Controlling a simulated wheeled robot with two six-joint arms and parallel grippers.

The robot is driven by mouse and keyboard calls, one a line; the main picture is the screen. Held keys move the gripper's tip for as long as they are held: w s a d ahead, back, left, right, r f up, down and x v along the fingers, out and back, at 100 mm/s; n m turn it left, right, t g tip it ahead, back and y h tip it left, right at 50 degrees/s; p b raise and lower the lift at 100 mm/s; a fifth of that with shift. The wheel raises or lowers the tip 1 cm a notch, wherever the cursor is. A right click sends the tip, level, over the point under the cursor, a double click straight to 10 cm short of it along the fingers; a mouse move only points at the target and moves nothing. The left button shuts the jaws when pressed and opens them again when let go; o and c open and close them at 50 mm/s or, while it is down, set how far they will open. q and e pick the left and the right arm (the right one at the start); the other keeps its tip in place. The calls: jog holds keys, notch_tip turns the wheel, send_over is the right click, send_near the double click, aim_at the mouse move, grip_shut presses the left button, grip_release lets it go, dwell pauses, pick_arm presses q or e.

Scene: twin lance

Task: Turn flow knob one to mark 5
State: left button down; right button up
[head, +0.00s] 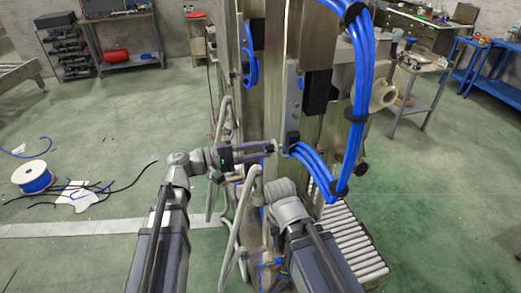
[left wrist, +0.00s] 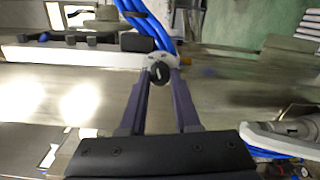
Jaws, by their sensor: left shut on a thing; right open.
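Flow knob one (left wrist: 158,74) is a small round black knob with a pale line across it, on a light fitting of the machine. In the left wrist view it sits between the fingertips of my left gripper (left wrist: 164,70), which is shut on it. In the head view my left gripper (head: 272,148) reaches right to the machine column, and its fingers hide most of the knob. I cannot read any scale marks or the knob's setting. My right arm is bent low in front of the machine; its gripper fingers cannot be made out.
Blue hoses (head: 366,70) arch down the right of the column and end beside my left gripper. A roller conveyor (head: 350,248) lies low at right. A cable spool (head: 32,176) and loose cables lie on the floor at left.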

pick_arm(q)
jog(key=m, duration=0.5)
jog(key=shift+m, duration=0.4)
dwell(0.4)
jog(key=c, duration=0.6)
grip_release()
jog(key=shift+a, duration=0.1)
jog(key=v, duration=0.7)
jog(key=shift+s+a, duration=0.15)
jog(key=shift+a, duration=0.2)
